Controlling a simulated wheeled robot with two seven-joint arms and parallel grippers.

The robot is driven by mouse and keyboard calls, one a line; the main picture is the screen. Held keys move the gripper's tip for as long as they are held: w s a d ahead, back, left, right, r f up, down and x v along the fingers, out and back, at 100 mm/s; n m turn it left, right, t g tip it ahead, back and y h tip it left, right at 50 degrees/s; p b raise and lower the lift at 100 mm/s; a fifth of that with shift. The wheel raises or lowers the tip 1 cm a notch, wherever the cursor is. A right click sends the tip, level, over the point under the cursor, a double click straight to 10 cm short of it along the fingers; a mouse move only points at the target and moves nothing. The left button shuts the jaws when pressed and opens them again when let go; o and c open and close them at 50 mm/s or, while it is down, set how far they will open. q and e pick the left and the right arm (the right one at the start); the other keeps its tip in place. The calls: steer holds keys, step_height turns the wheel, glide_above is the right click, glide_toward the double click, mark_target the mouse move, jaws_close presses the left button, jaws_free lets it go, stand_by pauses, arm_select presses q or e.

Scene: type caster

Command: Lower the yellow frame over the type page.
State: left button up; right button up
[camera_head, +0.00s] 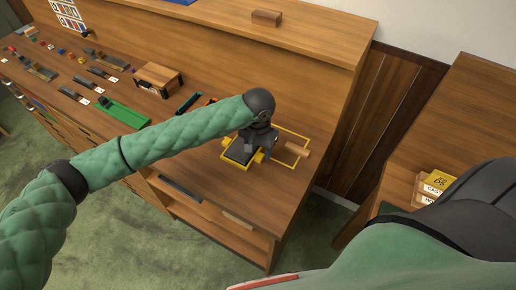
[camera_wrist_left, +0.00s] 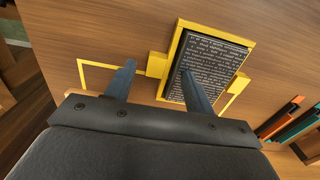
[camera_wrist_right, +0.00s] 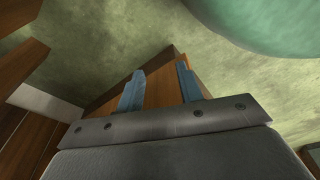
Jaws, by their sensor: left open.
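The type page (camera_head: 239,151) is a dark block of pale lettering in a yellow-bordered bed on the desk; it shows clearly in the left wrist view (camera_wrist_left: 215,68). The thin, open yellow frame (camera_head: 303,136) extends to the right beside the page, not over it, with a wooden handle (camera_head: 297,149) near its right side. Part of the frame also shows in the left wrist view (camera_wrist_left: 82,76). My left gripper (camera_wrist_left: 158,75) is open above the bed, its fingers apart; I cannot tell whether they touch anything. My right gripper (camera_wrist_right: 160,78) is open and empty, away from the page.
A green tray (camera_head: 123,114), a wooden box (camera_head: 158,78) and several small type pieces lie to the left on the desk. A wooden block (camera_head: 266,17) sits on the upper ledge.

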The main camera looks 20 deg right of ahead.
arm_select(q)
steer(key=shift+r+b, duration=0.3)
steer(key=shift+r, duration=0.1)
step_height(320, 180, up, 6)
steer(key=shift+f+b, duration=0.15)
steer(key=shift+b, duration=0.85)
steer(key=shift+r, duration=0.65)
arm_select(e)
steer(key=w+a+r, duration=0.2)
steer(key=w+r, duration=0.2)
steer(key=shift+a+r, duration=0.2)
steer(key=shift+a, duration=0.2)
